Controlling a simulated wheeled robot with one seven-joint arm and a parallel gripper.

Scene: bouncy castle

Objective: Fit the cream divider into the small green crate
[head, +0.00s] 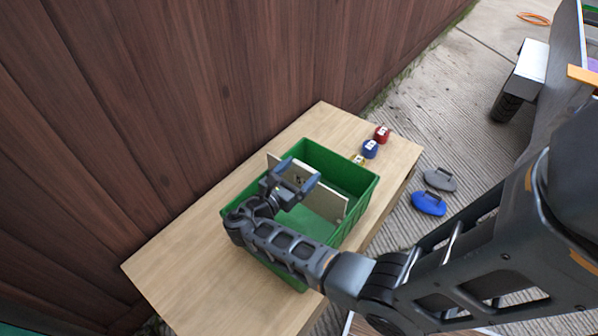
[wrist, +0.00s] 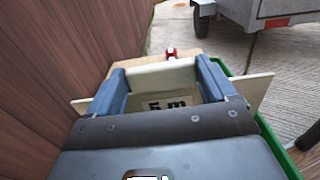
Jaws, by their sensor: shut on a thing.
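The small green crate (head: 358,180) stands open on the wooden table. The cream divider (head: 327,200) is upright across the crate's middle, and its left end shows at the far-left rim. It also shows in the wrist view (wrist: 260,88), with a dark-lettered label between my fingers and both ends reaching out past them. My gripper (head: 298,179) is shut on the divider near its middle, over the crate. The divider's upper part stands above the rim. Its lower edge is partly hidden, so I cannot tell whether it sits in any slots.
A red item (head: 382,133), a blue item (head: 370,149) and a small yellow one (head: 358,159) stand beside the crate's far corner. A dark plank wall (head: 180,80) runs along the table's left. The near-left table top (head: 190,275) is clear.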

